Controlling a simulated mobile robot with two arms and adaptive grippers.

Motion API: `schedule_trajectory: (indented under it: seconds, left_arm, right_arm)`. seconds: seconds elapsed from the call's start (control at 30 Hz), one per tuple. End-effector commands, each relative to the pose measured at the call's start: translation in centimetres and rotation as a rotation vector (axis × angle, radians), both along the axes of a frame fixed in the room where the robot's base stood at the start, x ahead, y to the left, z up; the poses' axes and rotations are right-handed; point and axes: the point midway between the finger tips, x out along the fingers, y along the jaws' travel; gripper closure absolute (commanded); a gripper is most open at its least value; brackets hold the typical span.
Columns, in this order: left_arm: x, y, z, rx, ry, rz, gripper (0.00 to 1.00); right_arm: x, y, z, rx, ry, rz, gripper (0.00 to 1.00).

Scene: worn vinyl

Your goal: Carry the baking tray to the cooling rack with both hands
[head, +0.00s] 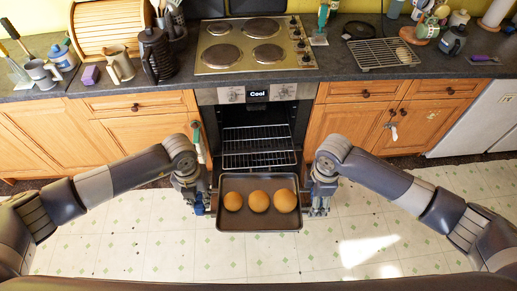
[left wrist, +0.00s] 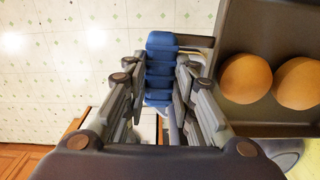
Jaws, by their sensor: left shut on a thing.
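The dark baking tray (head: 260,220) is level in front of the open oven, with three round golden buns on it. My left gripper (head: 198,205) is at the tray's left side. In the left wrist view my left gripper (left wrist: 160,85) is shut around a blue ribbed grip (left wrist: 160,62) beside the tray wall (left wrist: 222,50). My right gripper (head: 318,206) is at the tray's right side; its fingers are too small to tell whether they are closed on it. The wire cooling rack (head: 382,54) lies on the counter right of the hob.
The oven (head: 258,120) stands open with wire shelves (head: 258,160) showing just beyond the tray. A small brown item (head: 404,54) is at the cooling rack's right part. Jugs and a bread bin (head: 110,28) crowd the left counter.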

Motion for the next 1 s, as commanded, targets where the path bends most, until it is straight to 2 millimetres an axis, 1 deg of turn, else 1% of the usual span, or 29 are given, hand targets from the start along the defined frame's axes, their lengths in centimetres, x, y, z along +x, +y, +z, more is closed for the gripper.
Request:
schedule_trajectory:
  seconds: [0.57,1.0]
  left_arm:
    - [0.1,0.1,0.2,0.001,-0.001,0.001,1.0]
    - [2.0,0.0,2.5,0.001,-0.003,0.002,1.0]
  right_arm:
    - [0.1,-0.1,0.2,-0.001,-0.002,-0.002,0.67]
    - [2.0,-0.1,2.6,-0.001,-0.002,-0.002,0.67]
